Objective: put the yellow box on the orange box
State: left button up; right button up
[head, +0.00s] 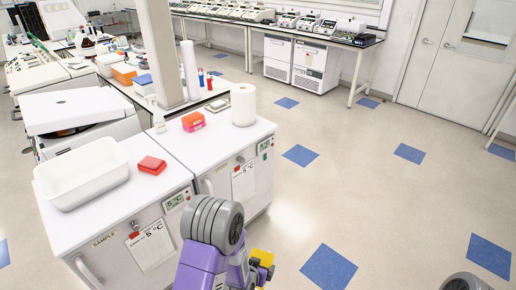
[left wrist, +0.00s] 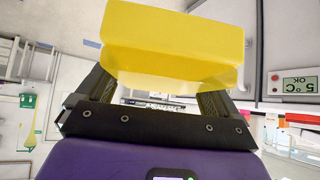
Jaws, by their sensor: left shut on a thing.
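My left gripper (head: 262,266) is low in front of the white cabinets in the head view, beside the right one's front. It is shut on the yellow box (head: 263,256), which is partly hidden by my arm. In the left wrist view the yellow box (left wrist: 172,40) sits between the two dark fingers and covers their tips. An orange box (head: 192,118) lies on the right cabinet's top, with a pinkish-red layer under it. Another orange box (head: 124,74) stands on the bench behind. My right gripper is not in view.
A red box (head: 152,165) and a white tub (head: 84,174) stand on the left cabinet top (head: 120,212). A white paper roll (head: 243,104) stands right of the near orange box. A pillar (head: 161,50) rises behind. The floor to the right is clear.

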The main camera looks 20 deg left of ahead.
aim_at(192, 116)
jog(key=z, duration=0.25)
jog(key=i, duration=1.35)
jog(key=u, duration=1)
jog(key=i, duration=0.45)
jog(key=u, duration=0.4)
